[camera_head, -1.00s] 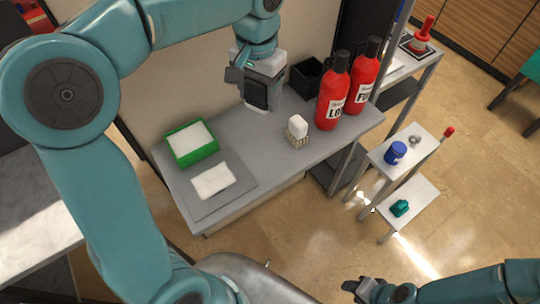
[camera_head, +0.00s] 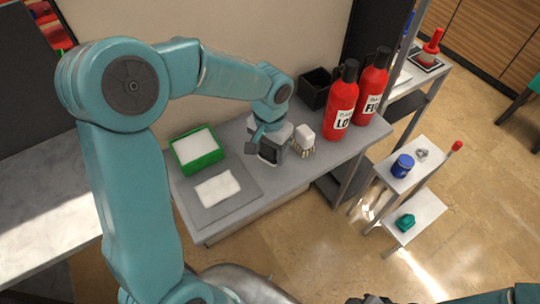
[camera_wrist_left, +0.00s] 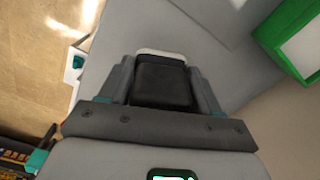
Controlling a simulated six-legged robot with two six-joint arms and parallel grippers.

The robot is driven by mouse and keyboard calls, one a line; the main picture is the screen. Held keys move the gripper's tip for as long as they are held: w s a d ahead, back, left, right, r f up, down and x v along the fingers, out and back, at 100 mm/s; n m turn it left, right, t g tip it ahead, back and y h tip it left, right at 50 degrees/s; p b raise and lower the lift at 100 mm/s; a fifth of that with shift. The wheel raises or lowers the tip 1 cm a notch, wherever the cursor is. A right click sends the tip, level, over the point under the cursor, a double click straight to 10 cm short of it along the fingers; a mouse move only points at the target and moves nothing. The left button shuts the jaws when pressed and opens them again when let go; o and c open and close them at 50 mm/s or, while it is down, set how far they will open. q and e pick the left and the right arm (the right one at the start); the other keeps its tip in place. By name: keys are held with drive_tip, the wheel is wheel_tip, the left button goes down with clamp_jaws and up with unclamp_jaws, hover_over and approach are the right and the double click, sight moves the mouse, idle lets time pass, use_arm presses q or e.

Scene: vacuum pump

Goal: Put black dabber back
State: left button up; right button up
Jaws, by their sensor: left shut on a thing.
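My left gripper (camera_head: 268,153) is low over the middle of the grey table (camera_head: 225,228), just left of a white-topped brush (camera_head: 304,133). It is shut on the black dabber. In the left wrist view the black dabber (camera_wrist_left: 161,82), a dark block with a pale far end, sits between the two fingers (camera_wrist_left: 160,70). I cannot tell whether it touches the table. An open black box (camera_head: 315,87) stands at the back, behind the brush. Only a dark bit of my right gripper (camera_head: 371,300) shows at the bottom edge.
Two red bottles (camera_head: 343,103) stand right of the brush. A green tray (camera_head: 197,150) with a white pad and a flat white cloth (camera_head: 217,189) lie at the left. A blue jar (camera_head: 402,166) and a teal object (camera_head: 405,222) are on small shelves at the right.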

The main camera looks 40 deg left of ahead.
sight(269, 158)
use_arm(q)
drive_tip(key=shift+f, duration=1.6)
drive_tip(key=shift+s, duration=0.1)
drive_tip(key=shift+f, duration=0.2)
drive_tip(key=o, duration=1.1)
wheel_tip(269, 158, up, 13)
drive_tip(key=shift+f, duration=0.2)
